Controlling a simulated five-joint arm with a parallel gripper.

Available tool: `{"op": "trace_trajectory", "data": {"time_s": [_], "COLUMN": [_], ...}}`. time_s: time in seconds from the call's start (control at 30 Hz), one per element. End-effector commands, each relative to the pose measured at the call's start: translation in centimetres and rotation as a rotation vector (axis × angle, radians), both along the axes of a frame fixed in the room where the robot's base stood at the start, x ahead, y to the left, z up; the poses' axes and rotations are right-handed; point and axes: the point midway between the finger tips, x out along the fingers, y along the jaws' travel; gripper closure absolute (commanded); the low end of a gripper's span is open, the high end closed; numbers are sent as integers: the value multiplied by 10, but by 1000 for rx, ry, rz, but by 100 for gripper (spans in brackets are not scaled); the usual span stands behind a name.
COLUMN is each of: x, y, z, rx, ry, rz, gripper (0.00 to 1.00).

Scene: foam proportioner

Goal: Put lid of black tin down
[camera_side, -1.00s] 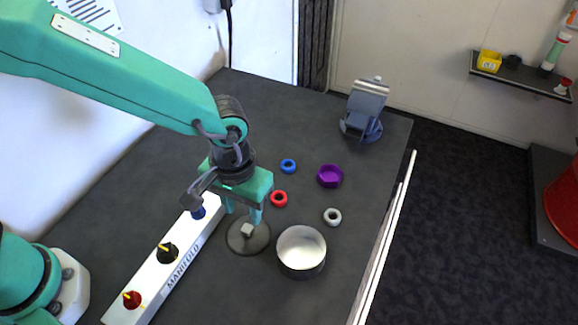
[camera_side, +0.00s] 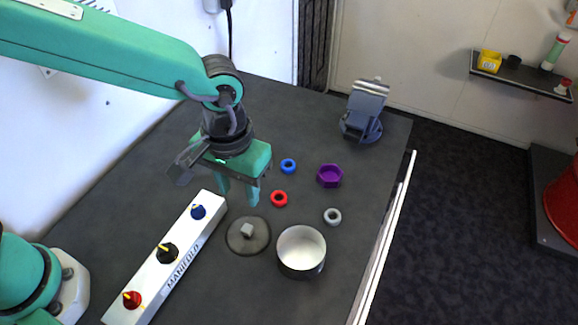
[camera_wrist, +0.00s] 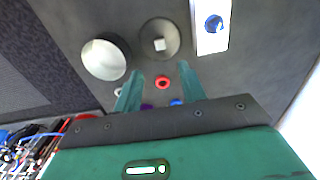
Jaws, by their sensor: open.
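The round dark lid (camera_side: 249,238) with a square grey knob lies flat on the table, just left of the open black tin (camera_side: 302,250). The tin stands upright with its pale inside showing, and nothing covers it. In the wrist view the lid (camera_wrist: 160,38) and the tin (camera_wrist: 105,58) lie beyond the fingers. My gripper (camera_side: 238,196) is open and empty. It is raised above the table, behind the lid in the side view and apart from it. The fingers also show in the wrist view (camera_wrist: 160,80).
A white manifold (camera_side: 185,247) with coloured knobs lies left of the lid. A red ring (camera_side: 279,199), blue ring (camera_side: 288,166), purple hex nut (camera_side: 329,175) and grey ring (camera_side: 332,216) lie to the right of my gripper. A blue-grey vise (camera_side: 363,112) stands farther back.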

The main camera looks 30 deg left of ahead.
Motion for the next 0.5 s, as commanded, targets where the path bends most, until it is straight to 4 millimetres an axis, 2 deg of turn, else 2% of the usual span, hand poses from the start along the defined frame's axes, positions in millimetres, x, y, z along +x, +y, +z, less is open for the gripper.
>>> {"op": "trace_trajectory", "data": {"time_s": [0.27,0.37,0.5], "x": [2,5,10], "y": [7,19,46], "z": [6,14,32], "rx": [-8,-19,-42], "ry": [-9,-23,-56], "rz": [3,4,6], "gripper": [59,59,59]}}
